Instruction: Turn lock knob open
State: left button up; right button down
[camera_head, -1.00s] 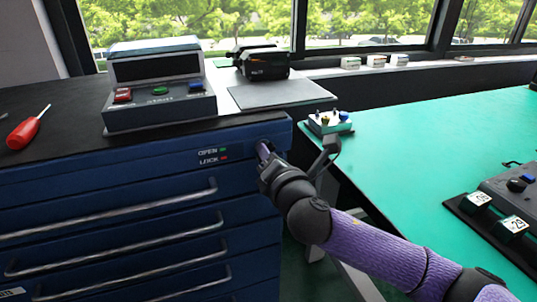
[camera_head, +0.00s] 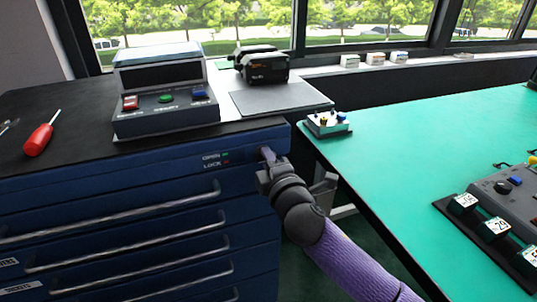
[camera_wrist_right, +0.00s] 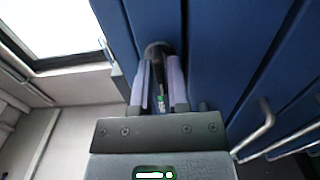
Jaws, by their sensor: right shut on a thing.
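The blue drawer cabinet (camera_head: 130,200) has OPEN and LOCK labels (camera_head: 213,161) near the right end of its top front edge, each with a small coloured mark. My right gripper (camera_head: 267,154) is at the cabinet front just right of these labels. In the right wrist view, my right gripper (camera_wrist_right: 159,82) has its two purple fingers shut on the dark lock knob (camera_wrist_right: 157,48) against the blue front. In the head view the fingers hide the knob, and its exact angle cannot be told. My left gripper is not in view.
A console (camera_head: 165,98) with red, green and blue buttons and a red screwdriver (camera_head: 40,138) are on the cabinet top. Drawer handles (camera_head: 130,256) stick out below. A green table (camera_head: 430,140) stands to the right, with a gap between it and the cabinet.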

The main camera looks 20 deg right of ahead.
pick_arm(q)
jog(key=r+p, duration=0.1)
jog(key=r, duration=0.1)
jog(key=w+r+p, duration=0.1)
jog(key=p, duration=0.1)
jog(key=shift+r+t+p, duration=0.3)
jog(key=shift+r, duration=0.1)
pick_arm(e)
jog(key=m, duration=0.8)
jog(key=shift+f+m, duration=0.1)
jog(key=shift+m, duration=0.5)
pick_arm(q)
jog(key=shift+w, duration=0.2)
pick_arm(e)
jog(key=c, duration=0.7)
grip_release()
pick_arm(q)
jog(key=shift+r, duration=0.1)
pick_arm(e)
jog(key=shift+s, duration=0.1)
